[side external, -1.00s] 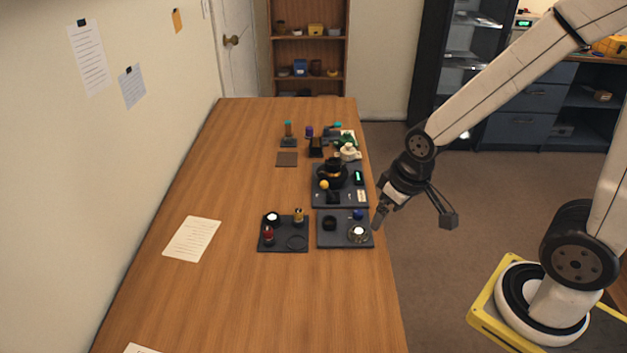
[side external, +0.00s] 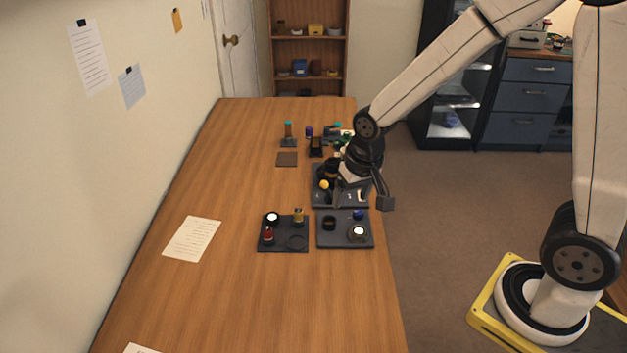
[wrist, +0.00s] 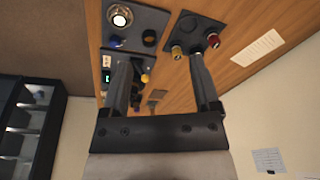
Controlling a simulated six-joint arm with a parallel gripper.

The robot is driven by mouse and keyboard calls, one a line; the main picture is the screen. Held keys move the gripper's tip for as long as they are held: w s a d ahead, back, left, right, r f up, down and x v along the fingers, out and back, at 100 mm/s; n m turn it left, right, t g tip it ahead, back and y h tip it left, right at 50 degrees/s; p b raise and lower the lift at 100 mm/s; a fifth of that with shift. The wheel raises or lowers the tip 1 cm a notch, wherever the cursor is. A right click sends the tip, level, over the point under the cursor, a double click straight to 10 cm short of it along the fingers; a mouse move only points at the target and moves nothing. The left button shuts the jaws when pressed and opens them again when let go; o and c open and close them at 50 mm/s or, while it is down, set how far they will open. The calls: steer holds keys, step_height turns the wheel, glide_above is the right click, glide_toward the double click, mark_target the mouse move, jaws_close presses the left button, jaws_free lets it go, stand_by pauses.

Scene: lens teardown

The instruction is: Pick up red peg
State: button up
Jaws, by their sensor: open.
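The red peg (side external: 268,236) stands at the front left of the left dark tray (side external: 283,246). It also shows in the wrist view (wrist: 213,41), near a gold-topped peg (wrist: 177,51). My gripper (side external: 361,201) is open and empty, over the right side of the table, to the right of and farther back than the red peg. In the wrist view its two fingers (wrist: 160,62) are spread wide with nothing between them. The arm hides part of the back tray.
The right dark tray (side external: 344,241) holds a white-centred ring, a black ring and a blue piece. The back tray (side external: 322,202) carries a yellow ball (side external: 324,185) and dark parts. A paper sheet (side external: 192,239) lies left; the table's front is mostly clear.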

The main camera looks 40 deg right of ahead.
steer(key=w+a+f+m+g, duration=0.1)
steer(key=w+a+f+m, duration=0.15)
steer(key=w, duration=0.35)
steer(key=w+a+f+m, duration=0.1)
steer(key=w+m, duration=0.3)
steer(key=w, duration=0.2)
steer(key=m, duration=0.5)
glide_above(267, 228)
steer(key=shift+g, duration=0.4)
steer(key=f, duration=0.6)
steer(key=shift+s+d+f, duration=0.1)
steer(key=shift+s+d, duration=0.15)
steer(key=shift+s, duration=0.05)
steer(key=shift+w+a+f+m, duration=0.3)
steer(key=shift+w+f+m, duration=0.1)
steer(key=shift+f+m, duration=0.05)
steer(key=shift+f, duration=0.1)
steer(key=shift+f, duration=1.2)
steer(key=shift+f, duration=0.1)
steer(key=shift+s+f, duration=0.2)
steer(key=shift+f, duration=2.3)
